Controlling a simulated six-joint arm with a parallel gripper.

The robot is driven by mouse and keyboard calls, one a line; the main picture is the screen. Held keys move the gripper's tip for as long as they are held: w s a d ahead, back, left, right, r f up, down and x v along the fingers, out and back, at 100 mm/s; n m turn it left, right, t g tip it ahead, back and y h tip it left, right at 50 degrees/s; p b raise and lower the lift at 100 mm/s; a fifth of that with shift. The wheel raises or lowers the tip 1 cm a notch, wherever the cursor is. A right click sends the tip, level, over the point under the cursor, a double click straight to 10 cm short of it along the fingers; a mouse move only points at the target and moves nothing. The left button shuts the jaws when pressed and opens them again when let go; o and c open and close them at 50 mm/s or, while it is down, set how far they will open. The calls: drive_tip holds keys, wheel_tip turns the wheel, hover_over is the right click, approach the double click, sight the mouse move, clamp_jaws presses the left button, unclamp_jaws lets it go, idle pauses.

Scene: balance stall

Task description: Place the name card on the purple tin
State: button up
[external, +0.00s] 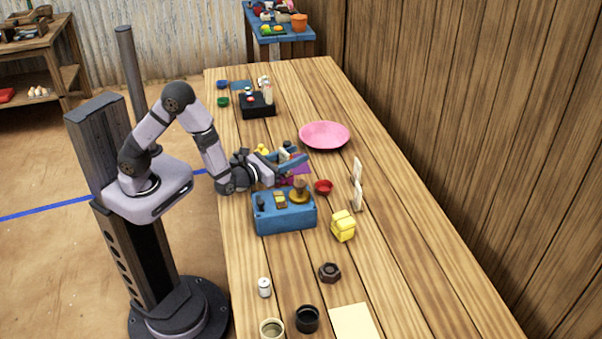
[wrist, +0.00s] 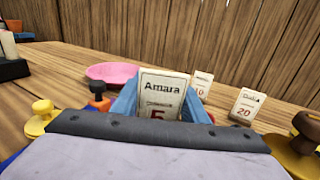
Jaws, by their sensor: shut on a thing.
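My gripper (external: 294,160) is shut on a white name card (wrist: 161,95) printed "Amara" with a red 5 below. The card stands upright between my blue fingers in the wrist view, its lower edge hidden by my gripper body. In the external view only a small pale part of it shows (external: 284,156). A purple thing, likely the purple tin (external: 301,169), shows beneath my fingers in the external view, mostly covered by them. I cannot tell whether the card touches it. The purple thing is not visible in the wrist view.
Two other cards (external: 357,169) (external: 358,197) stand to the right. A blue box with weights (external: 284,222) is just in front of my gripper. The right table edge is clear.

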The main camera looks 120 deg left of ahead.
drive_tip(key=shift+f, duration=0.15)
drive_tip(key=shift+f, duration=0.1)
drive_tip(key=o, duration=1.1)
drive_tip(key=shift+c, duration=0.2)
approach(283, 159)
drive_tip(key=x, duration=0.4)
drive_tip(key=shift+w+a, duration=0.1)
drive_tip(key=shift+a, duration=0.05)
drive_tip(key=shift+p+v, duration=0.8)
drive_tip(key=shift+v, duration=0.3)
drive_tip(key=shift+f, duration=0.15)
